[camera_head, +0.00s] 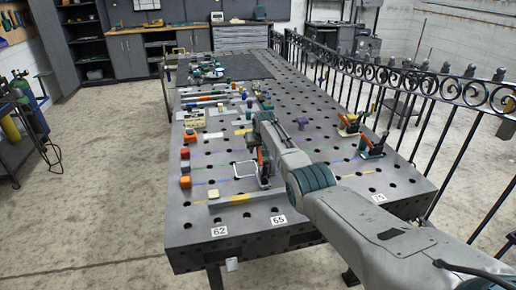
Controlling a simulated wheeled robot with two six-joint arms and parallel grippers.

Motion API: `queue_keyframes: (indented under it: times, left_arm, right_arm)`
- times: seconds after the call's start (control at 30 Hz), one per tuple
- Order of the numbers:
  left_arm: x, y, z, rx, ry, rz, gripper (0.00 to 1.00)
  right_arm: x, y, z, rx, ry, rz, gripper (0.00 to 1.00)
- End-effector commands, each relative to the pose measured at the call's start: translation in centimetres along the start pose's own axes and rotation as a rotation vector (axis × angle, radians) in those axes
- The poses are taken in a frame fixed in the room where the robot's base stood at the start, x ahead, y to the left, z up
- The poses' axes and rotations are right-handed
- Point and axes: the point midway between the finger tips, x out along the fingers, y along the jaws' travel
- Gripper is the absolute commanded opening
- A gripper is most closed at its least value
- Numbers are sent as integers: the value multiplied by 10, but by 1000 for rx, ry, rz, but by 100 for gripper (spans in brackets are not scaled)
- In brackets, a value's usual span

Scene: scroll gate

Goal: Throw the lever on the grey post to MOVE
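My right arm comes in from the lower right and reaches over the perforated metal table (300,225). Its gripper (262,165) points down near the middle of the table, beside a thin, upright orange-and-dark part (261,157). I cannot tell whether that part is the lever, or whether the gripper touches it. The fingers are too small and partly hidden to show whether they are open or shut. No grey post with a MOVE mark can be made out clearly; my arm may hide part of it. My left gripper is not in view.
Orange and red blocks (186,182) line the left edge. A grey bar with a yellowish block (213,195) lies near the front. Clamps with orange handles (371,145) stand at the right, by the black scroll fence (440,90).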

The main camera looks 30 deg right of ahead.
Motion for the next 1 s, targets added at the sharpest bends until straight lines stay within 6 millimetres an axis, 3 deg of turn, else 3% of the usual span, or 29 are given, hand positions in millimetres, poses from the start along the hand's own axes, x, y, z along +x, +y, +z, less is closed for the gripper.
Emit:
queue_keyframes:
  times: [0.47, 0.63, 1.0]
  left_arm:
    - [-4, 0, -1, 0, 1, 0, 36]
    - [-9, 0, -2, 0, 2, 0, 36]
    - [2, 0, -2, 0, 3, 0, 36]
  right_arm:
    - [-11, 0, -2, 0, 4, 0, 38]
    - [-29, 0, -1, -1, 4, 1, 38]
    - [-79, 0, 0, 0, 5, 0, 38]
